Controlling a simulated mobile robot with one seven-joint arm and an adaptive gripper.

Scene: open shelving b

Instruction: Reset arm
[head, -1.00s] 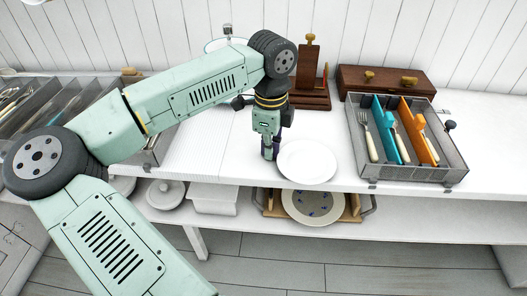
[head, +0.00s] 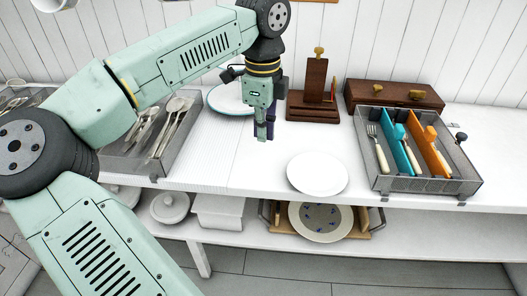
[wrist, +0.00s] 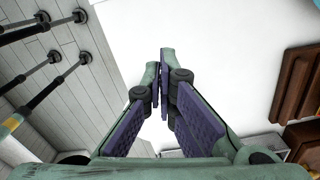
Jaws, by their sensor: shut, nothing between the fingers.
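My gripper (head: 264,133) is raised above the white counter, pointing down, left of and behind a white plate (head: 317,174). In the wrist view my gripper (wrist: 164,112) has its purple-padded fingers close together, with nothing between them. The white plate lies flat near the counter's front edge, apart from the gripper.
A grey mesh tray (head: 425,184) with cutlery and coloured dividers stands at right. A cutlery tray (head: 185,137) is at left. Behind are a wooden stand (head: 313,112), a brown box (head: 394,94) and another plate (head: 232,101). The lower shelf holds a patterned plate (head: 321,222).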

